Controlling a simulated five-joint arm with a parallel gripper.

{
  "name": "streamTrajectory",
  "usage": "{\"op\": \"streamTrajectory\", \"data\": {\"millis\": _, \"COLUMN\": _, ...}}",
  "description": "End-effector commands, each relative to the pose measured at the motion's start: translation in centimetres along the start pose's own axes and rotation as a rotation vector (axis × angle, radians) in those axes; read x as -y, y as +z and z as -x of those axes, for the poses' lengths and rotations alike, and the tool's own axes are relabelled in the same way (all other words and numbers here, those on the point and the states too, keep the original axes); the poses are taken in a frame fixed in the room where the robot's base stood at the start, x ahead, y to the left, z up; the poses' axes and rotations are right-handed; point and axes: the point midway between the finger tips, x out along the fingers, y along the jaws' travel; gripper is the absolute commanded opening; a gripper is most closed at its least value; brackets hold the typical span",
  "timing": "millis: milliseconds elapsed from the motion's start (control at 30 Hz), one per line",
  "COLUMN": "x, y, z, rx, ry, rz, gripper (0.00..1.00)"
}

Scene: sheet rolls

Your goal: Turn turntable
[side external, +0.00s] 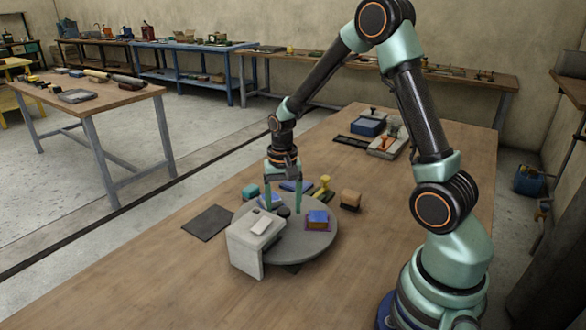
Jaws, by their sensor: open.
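The turntable (310,243) is a round grey disc on the wooden table. A grey block-shaped piece (246,256) stands at its left front edge, with a small pale item (261,226) on top. A blue-topped block with a purplish base (317,219) sits on the right part of the disc. My gripper (284,207) points down over the back part of the disc, with its two green fingers apart and nothing seen between them. Whether the fingertips touch the disc or something dark beside them cannot be told.
A teal block (250,192), a yellow-handled tool (324,187) and a tan block (350,199) stand around the disc's back. A dark flat mat (207,222) lies to the left. Trays with tools (387,143) lie farther back. The table's front left is clear.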

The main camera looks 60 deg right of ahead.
Motion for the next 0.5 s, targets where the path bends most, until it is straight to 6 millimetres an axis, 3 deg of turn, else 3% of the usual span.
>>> {"op": "streamTrajectory", "data": {"millis": 167, "x": 0.1, "y": -0.1, "z": 2.1, "rx": -0.006, "ry": -0.004, "rz": 0.000, "gripper": 0.74}}
{"op": "streamTrajectory", "data": {"millis": 500, "x": 0.1, "y": -0.1, "z": 8.9, "rx": -0.005, "ry": -0.003, "rz": 0.000, "gripper": 0.74}}
